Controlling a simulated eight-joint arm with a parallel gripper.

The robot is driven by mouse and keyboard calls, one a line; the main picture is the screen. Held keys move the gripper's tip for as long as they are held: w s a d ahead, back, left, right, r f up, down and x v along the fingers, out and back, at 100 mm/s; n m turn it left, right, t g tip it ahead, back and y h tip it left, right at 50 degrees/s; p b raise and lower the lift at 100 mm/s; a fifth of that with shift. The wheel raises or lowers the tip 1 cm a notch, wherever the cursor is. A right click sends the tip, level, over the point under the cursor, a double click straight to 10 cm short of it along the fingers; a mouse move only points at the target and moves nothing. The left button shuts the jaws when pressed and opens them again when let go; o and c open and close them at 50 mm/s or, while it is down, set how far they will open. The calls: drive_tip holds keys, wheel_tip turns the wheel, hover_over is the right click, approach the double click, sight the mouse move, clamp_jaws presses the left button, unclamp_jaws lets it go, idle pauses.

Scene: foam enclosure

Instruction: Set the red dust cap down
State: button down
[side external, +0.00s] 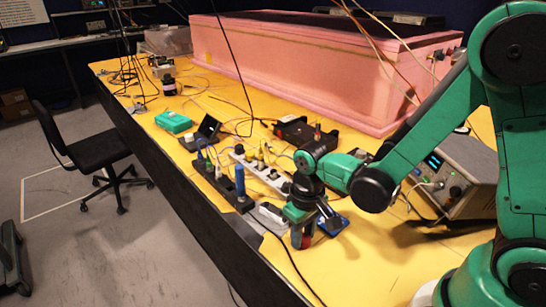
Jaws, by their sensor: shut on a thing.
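My gripper (301,236) points down near the front edge of the yellow table (370,262), at the lower middle of the side external view. It is shut on the red dust cap (306,241), a small patch of red showing between and beside the fingers. The fingers hide most of the cap. I cannot tell whether the cap touches the table. A blue flat object (336,224) lies just right of my gripper.
Power strips (262,172) with plugs and cables lie just behind my gripper. A grey instrument box (452,178) stands at right and a pink foam enclosure (290,70) at the back. The table's front edge is close on the left. Yellow surface at lower right is clear.

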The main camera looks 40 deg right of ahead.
drive_tip(key=shift+f, duration=0.15)
drive_tip(key=c, duration=0.6)
unclamp_jaws()
drive_tip(key=shift+o, duration=0.2)
drive_tip(key=d+r+t, duration=0.1)
drive_tip(key=r+t, duration=0.2)
drive_tip(key=r, duration=0.4)
drive_tip(key=s+d+r+t, duration=0.1)
drive_tip(key=d+r+t, duration=0.1)
drive_tip(key=r+t, duration=0.2)
wheel_tip(320, 180, up, 3)
drive_tip(key=shift+d+f, duration=0.15)
drive_tip(key=shift+d, duration=0.1)
